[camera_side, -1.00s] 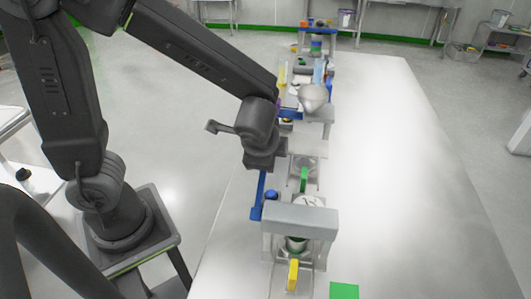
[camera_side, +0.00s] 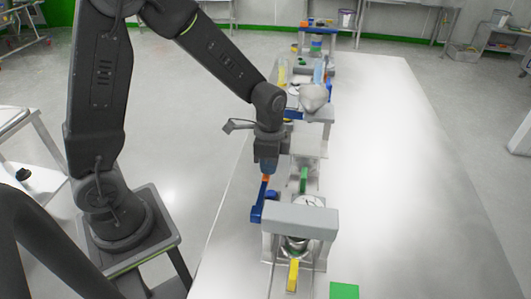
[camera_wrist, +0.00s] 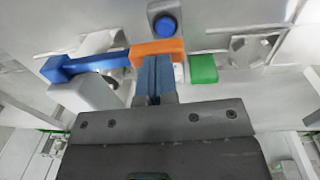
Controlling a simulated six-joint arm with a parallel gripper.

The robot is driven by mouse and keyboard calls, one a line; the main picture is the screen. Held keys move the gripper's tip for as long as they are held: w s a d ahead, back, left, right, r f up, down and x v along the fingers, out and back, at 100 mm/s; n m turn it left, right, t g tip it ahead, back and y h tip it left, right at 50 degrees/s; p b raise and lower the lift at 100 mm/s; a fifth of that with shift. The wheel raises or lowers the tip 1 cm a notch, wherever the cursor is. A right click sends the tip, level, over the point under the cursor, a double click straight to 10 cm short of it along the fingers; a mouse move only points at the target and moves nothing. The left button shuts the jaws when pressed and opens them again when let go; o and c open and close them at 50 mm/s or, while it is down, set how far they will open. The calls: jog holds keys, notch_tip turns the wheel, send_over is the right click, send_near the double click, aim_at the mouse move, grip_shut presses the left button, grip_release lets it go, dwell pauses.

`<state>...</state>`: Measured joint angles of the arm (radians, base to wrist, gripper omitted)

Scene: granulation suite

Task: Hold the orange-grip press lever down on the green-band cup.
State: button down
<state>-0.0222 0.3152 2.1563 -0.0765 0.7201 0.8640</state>
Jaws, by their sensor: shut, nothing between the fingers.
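My gripper (camera_side: 267,167) is shut, its blue fingers side by side with nothing between them. The fingertips meet the orange grip (camera_side: 265,178) at the end of the blue press lever (camera_side: 260,200); they are against it, not around it. The wrist view shows the shut fingertips (camera_wrist: 154,62) at the edge of the orange grip (camera_wrist: 158,50), with the blue lever (camera_wrist: 90,65) running left from it. The grey press frame (camera_side: 300,217) stands right of the lever. A cup (camera_side: 296,244) shows partly under it; its band is not clear.
A yellow block (camera_side: 293,275) lies in front of the press and a green square (camera_side: 344,290) at front right. A green block (camera_side: 304,178) and more stations stand behind. A blue knob (camera_wrist: 166,25) is beyond the grip. The bench's right side is clear.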

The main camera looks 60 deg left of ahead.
jog(key=shift+s+a+f, duration=0.1)
jog(key=shift+f, duration=0.85)
dwell(2.1)
notch_tip(320, 180, up, 15)
jog(key=w+a, duration=0.1)
jog(key=w, duration=0.1)
jog(key=shift+a+f, duration=0.15)
jog(key=shift+a, duration=0.1)
jog(key=s+r+n+t, duration=0.2)
jog(key=s+n+t, duration=0.1)
jog(key=s, duration=0.5)
jog(key=s+d+r+n+t, duration=0.1)
jog(key=s+r+n+t, duration=0.2)
jog(key=s+n, duration=0.3)
jog(key=shift+s+d+y, duration=0.3)
jog(key=shift+s, duration=0.6)
dwell(1.0)
